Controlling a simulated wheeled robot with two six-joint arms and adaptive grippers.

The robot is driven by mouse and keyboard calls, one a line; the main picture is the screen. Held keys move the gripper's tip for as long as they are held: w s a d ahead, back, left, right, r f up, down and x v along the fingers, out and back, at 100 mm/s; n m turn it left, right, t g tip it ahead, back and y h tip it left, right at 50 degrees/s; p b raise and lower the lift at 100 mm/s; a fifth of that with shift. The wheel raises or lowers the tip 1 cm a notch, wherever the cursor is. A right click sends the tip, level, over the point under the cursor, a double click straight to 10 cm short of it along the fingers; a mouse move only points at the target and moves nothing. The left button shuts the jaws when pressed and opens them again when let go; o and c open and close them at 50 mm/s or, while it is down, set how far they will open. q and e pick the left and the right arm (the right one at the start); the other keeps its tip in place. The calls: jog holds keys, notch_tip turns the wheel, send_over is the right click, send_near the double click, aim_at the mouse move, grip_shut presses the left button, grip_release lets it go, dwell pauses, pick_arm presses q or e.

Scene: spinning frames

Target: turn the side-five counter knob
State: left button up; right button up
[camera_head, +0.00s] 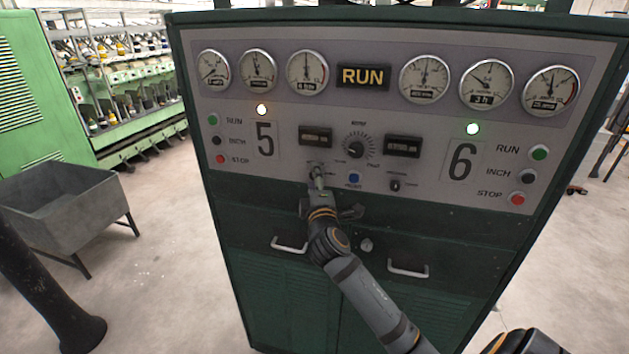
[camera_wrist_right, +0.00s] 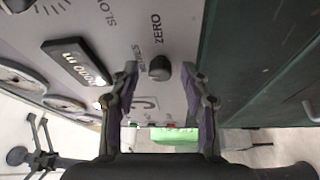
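The side-five counter knob (camera_wrist_right: 159,67) is a small dark knob on the grey panel, with METRES and ZERO lettering beside it in the right wrist view. The side-five counter (camera_head: 316,136) is a dark display window above it; it also shows in the wrist view (camera_wrist_right: 76,63). My right gripper (camera_wrist_right: 159,78) is open, one finger on each side of the knob, with visible gaps; I cannot tell how deep the fingertips reach. In the head view my right gripper (camera_head: 318,182) is at the panel below the counter and mostly hides the knob. My left gripper is not in view.
A large dial knob (camera_head: 357,146), a blue button (camera_head: 354,178) and the side-six knob (camera_head: 395,185) sit right of the gripper. Below are door handles (camera_head: 289,245) (camera_head: 407,268). A grey bin (camera_head: 65,205) stands on the floor at left.

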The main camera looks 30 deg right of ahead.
jog(key=v, duration=1.2)
